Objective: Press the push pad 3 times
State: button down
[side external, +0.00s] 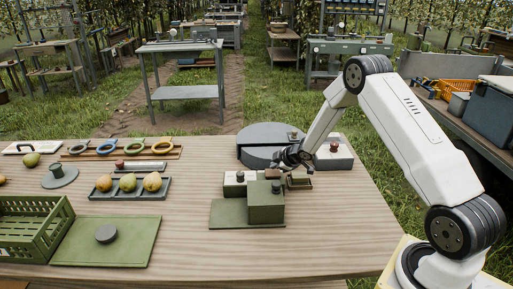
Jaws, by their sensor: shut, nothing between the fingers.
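I cannot tell for certain which thing is the push pad. A dark grey round pad (106,233) lies on a flat green board (75,248) at the front left. A green block (265,206) with a small dark knob (276,187) on top stands on a green base near the table's middle. My gripper (283,163) is shut and empty, above and behind the green block, in front of the grey round platform. Its fingertips are small here, and contact with anything below is unclear.
A white box with a red button (334,147) stands behind my gripper, next to the grey round platform (265,156). The table's front right is clear.

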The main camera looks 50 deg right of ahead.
aim_at(275, 173)
jog(key=shift+r, duration=0.15)
jog(key=shift+r, duration=2.35)
dwell(0.9)
notch_tip(275, 173, up, 4)
jog(key=shift+f, duration=0.1)
dwell(0.4)
jog(key=shift+f, duration=0.1)
jog(key=shift+f, duration=4.3)
jog(key=shift+f, duration=0.45)
